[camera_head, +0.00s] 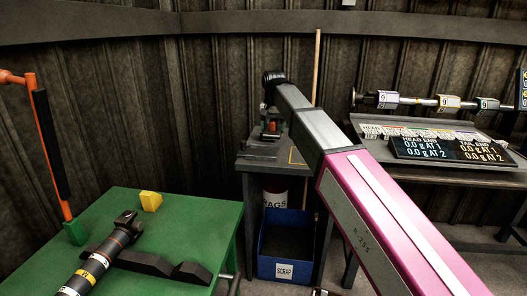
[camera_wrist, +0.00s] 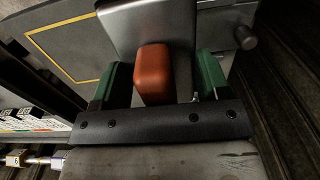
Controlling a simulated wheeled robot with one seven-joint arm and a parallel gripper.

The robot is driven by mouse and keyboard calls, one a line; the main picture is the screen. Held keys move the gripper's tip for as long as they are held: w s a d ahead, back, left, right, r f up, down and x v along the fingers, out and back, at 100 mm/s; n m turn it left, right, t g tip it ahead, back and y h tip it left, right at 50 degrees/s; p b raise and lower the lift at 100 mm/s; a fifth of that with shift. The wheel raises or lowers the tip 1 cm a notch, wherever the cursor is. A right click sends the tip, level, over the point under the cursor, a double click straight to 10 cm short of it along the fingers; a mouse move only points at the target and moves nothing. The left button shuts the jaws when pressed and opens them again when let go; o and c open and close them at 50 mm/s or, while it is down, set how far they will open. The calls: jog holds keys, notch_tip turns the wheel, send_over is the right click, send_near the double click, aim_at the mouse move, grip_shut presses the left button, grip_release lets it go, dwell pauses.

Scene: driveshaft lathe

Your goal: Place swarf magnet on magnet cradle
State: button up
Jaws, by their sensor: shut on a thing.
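The swarf magnet shows in the wrist view as an orange-red grip (camera_wrist: 153,72) on what looks like a grey metal body (camera_wrist: 135,22). My gripper (camera_wrist: 162,80) has green fingers on both sides of the orange grip and is shut on it. In the head view my gripper (camera_head: 271,122) is at the far end of my arm, low over the dark bench (camera_head: 250,166), with a spot of orange between its fingers. I cannot tell whether the magnet touches the bench. The magnet cradle cannot be clearly made out; flat dark pieces (camera_head: 262,150) lie by the gripper.
A yellow outline (camera_head: 294,156) marks the bench top. A blue scrap bin (camera_head: 286,246) stands below. At right is a balancing bench with a shaft (camera_head: 420,101) and a display (camera_head: 452,149). A green table (camera_head: 195,222) at front left carries a driveshaft (camera_head: 98,262) and yellow block (camera_head: 150,201).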

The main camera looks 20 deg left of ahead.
jog(key=s+a+r, duration=0.2)
jog(key=s+a, duration=0.5)
jog(key=a, duration=0.2)
jog(key=w+d+f, duration=0.1)
jog(key=w+f, duration=0.1)
jog(key=w, duration=0.1)
jog(key=w+d+f, duration=0.1)
jog(key=w+f, duration=0.2)
jog(key=w, duration=0.1)
jog(key=w+d+f, duration=0.1)
jog(key=w+f, duration=0.1)
jog(key=w, duration=0.1)
jog(key=shift+w+d+f, duration=0.1)
jog(key=shift+w+f, duration=0.05)
jog(key=shift+w, duration=0.2)
jog(key=shift+f, duration=2)
jog(key=shift+f, duration=0.1)
jog(key=o, duration=0.9)
notch_tip(320, 180, up, 12)
jog(key=shift+r, duration=0.1)
